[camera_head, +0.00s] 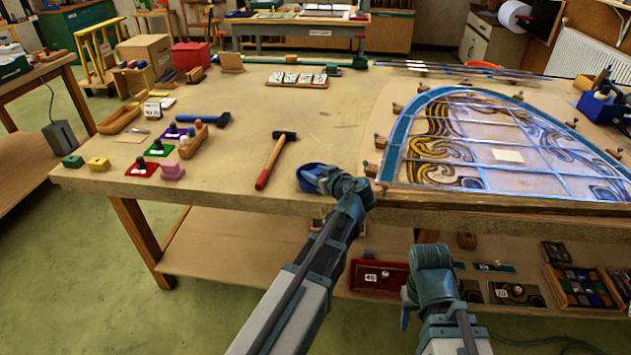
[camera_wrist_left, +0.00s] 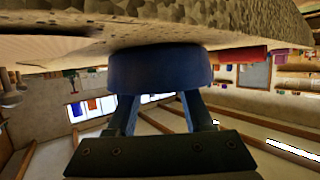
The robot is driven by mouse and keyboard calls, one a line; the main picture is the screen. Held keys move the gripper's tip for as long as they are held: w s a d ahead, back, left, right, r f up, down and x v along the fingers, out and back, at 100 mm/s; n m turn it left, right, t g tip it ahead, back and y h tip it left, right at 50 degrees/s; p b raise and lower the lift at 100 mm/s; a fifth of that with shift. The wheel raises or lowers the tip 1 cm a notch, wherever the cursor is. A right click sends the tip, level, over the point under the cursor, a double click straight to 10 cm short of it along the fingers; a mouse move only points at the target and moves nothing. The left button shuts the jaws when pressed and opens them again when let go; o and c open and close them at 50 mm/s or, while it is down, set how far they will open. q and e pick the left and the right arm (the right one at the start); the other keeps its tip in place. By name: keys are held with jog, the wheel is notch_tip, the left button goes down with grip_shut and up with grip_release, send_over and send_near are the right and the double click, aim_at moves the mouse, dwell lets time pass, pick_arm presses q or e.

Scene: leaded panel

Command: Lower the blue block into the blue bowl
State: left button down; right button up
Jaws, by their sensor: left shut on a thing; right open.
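A round blue bowl (camera_head: 310,178) stands on the bench near its front edge. It also shows in the left wrist view (camera_wrist_left: 160,68), close up with the bench above it. My left gripper (camera_head: 328,181) is at the bowl's right side. Its two fingers run past the bowl's rim in the left wrist view, and their tips are hidden behind the bowl's wall.
A hammer (camera_head: 275,162) lies just left of the bowl. The leaded panel (camera_head: 480,150) covers the bench's right side. Coloured mats, a green block (camera_head: 73,161), a yellow block (camera_head: 98,163) and a pink block (camera_head: 172,171) are at the left. The bench middle is clear.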

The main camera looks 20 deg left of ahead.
pick_arm(q)
jog(key=shift+f, duration=0.1)
jog(key=shift+c, duration=1.1)
grip_release()
jog(key=shift+s, duration=0.1)
jog(key=p+v, duration=0.4)
jog(key=v, duration=0.9)
jog(key=shift+s+d+p, duration=0.15)
jog(key=shift+d+p, duration=0.15)
jog(key=shift+d, duration=0.05)
